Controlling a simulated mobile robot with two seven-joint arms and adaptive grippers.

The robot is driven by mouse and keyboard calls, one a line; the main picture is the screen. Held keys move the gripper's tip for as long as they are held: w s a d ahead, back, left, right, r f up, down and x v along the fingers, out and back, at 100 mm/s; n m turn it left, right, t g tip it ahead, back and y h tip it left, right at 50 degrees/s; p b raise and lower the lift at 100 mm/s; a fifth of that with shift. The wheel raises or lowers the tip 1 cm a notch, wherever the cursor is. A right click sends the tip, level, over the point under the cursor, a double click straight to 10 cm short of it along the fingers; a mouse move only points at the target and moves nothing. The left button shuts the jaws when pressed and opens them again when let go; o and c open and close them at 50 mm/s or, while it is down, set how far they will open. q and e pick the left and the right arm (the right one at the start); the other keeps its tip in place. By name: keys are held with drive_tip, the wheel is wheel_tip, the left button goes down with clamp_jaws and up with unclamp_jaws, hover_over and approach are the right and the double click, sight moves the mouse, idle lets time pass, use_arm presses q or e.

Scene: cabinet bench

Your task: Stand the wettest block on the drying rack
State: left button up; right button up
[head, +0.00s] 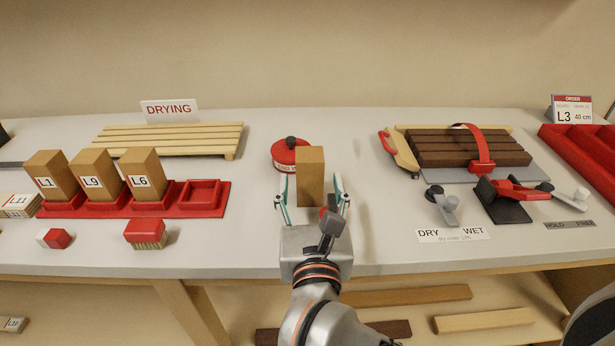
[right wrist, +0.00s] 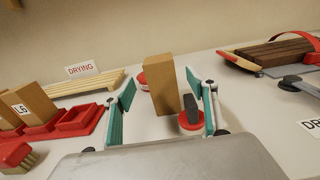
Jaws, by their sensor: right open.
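A plain tan block (head: 311,172) stands upright on the bench; no label shows on it. My right gripper (head: 311,190) is open, with one finger on each side of this block and visible gaps. The block also stands between the fingers in the right wrist view (right wrist: 162,88). Three upright blocks, L1 (head: 48,180), L9 (head: 98,178) and L6 (head: 145,177), stand in the red holder (head: 225,205), whose right socket is empty. The slatted drying rack (head: 180,138) is bare, behind the holder, by a DRYING sign (head: 169,110). My left gripper is not in view.
A red tin (head: 284,153) stands behind the block. A red object with a dark knob (right wrist: 190,118) is close in front of it. A red-handled brush (head: 146,233) lies before the holder. Dark boards (head: 465,148), a DRY/WET card (head: 453,234) and an L3 order sign (head: 571,110) are right.

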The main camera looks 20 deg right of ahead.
sight(310, 168)
drive_tip(key=x, duration=0.7)
drive_tip(key=shift+r, duration=0.25)
drive_tip(key=shift+w+d, duration=0.15)
drive_tip(key=shift+w, duration=0.15)
drive_tip(key=c, duration=1.3)
drive_tip(key=shift+c, duration=1.2)
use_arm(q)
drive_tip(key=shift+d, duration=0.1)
